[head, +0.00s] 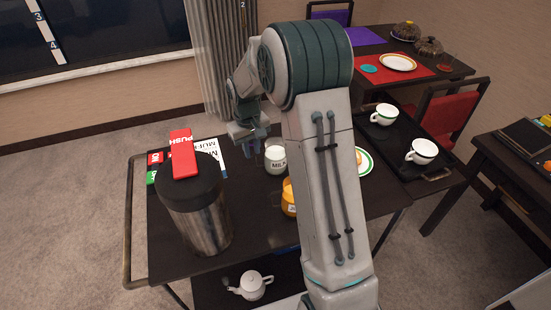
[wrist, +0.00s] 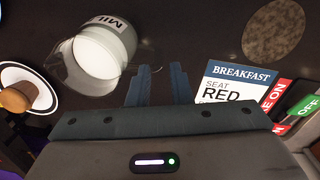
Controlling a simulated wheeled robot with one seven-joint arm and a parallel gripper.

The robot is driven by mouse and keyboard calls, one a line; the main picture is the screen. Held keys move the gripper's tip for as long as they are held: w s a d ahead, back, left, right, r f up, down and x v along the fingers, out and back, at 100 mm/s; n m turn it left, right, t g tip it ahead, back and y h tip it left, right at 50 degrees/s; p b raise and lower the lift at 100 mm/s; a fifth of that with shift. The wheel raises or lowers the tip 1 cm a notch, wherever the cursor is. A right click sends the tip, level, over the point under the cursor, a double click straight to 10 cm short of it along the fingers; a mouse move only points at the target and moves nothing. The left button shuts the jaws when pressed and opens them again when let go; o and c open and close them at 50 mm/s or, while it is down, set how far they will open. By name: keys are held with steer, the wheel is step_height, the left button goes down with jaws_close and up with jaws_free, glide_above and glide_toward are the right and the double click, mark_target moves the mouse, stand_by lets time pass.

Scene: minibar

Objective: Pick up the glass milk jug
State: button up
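The glass milk jug (head: 275,158) stands upright on the dark cart top in the head view, with white milk and a "MILK" label. In the wrist view the jug (wrist: 97,50) is at the upper left, with its clear glass part toward my fingers. My gripper (head: 256,143) is just left of the jug in the head view, close to it. In the wrist view my gripper (wrist: 159,84) has its two fingers parted with nothing between them. The jug is to the left of both fingers, not between them. Whether a finger touches the glass is unclear.
A steel urn (head: 205,220) with a red sign (head: 182,153) on top stands on the left. A breakfast card (wrist: 236,82) lies right of my fingers. An orange jar (head: 289,198) and a plate (head: 367,165) are near the jug. Cups (head: 422,151) stand on a tray at right.

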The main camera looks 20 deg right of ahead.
mark_target(255, 159)
steer(key=f, duration=0.5)
steer(key=shift+s+d+p, duration=0.15)
steer(key=shift+d+p, duration=0.15)
steer(key=shift+p, duration=0.05)
jaws_close()
steer(key=shift+r, duration=0.1)
stand_by(0.9)
